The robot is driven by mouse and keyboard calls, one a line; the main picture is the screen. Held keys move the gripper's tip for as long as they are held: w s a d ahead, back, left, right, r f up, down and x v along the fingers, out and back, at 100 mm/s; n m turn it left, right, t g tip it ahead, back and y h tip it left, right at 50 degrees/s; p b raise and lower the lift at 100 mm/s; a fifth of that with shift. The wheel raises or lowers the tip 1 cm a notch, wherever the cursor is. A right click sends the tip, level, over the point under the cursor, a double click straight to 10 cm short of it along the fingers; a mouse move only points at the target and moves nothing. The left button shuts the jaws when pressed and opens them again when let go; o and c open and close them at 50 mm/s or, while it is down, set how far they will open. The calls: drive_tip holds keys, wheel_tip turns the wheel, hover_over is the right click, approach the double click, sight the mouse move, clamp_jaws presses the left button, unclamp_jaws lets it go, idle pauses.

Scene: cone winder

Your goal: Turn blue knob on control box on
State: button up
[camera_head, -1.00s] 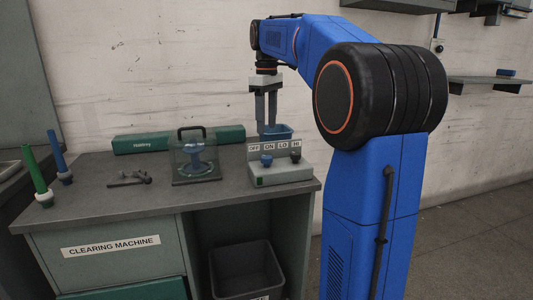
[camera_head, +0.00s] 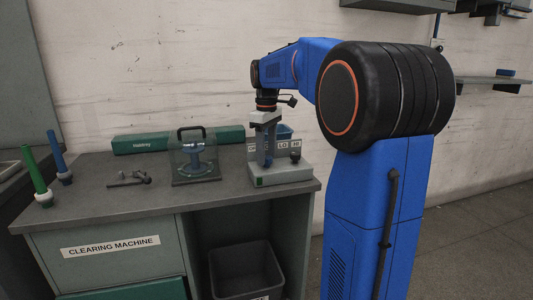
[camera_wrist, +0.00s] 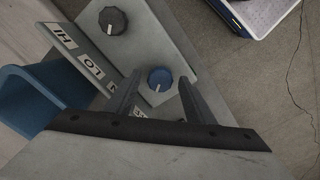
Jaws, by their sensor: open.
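The control box (camera_head: 283,175) is a grey box on the right part of the bench, with a label panel at its back. In the wrist view, its blue knob (camera_wrist: 160,79) has a white pointer mark and lies between and just beyond the fingertips. A black knob (camera_wrist: 112,20) sits beside it, near the HI and LO labels (camera_wrist: 75,53); the black knob also shows in the head view (camera_head: 295,157). My gripper (camera_head: 265,163) points down over the box, fingers apart on either side of the blue knob. The gripper hides the blue knob and the left labels in the head view.
A blue bin (camera_head: 285,131) stands behind the box. A clear case with a black handle (camera_head: 196,160) stands to its left. A long green box (camera_head: 140,143) lies at the back. A dark metal tool (camera_head: 130,179) and green (camera_head: 37,172) and blue (camera_head: 58,158) cones are further left.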

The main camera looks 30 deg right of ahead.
drive_tip(key=shift+c, duration=0.7)
drive_tip(key=c, duration=0.9)
drive_tip(key=shift+m, duration=0.4)
drive_tip(key=m, duration=0.6)
drive_tip(key=shift+m, duration=0.3)
drive_tip(key=m, duration=0.6)
drive_tip(key=shift+m, duration=0.4)
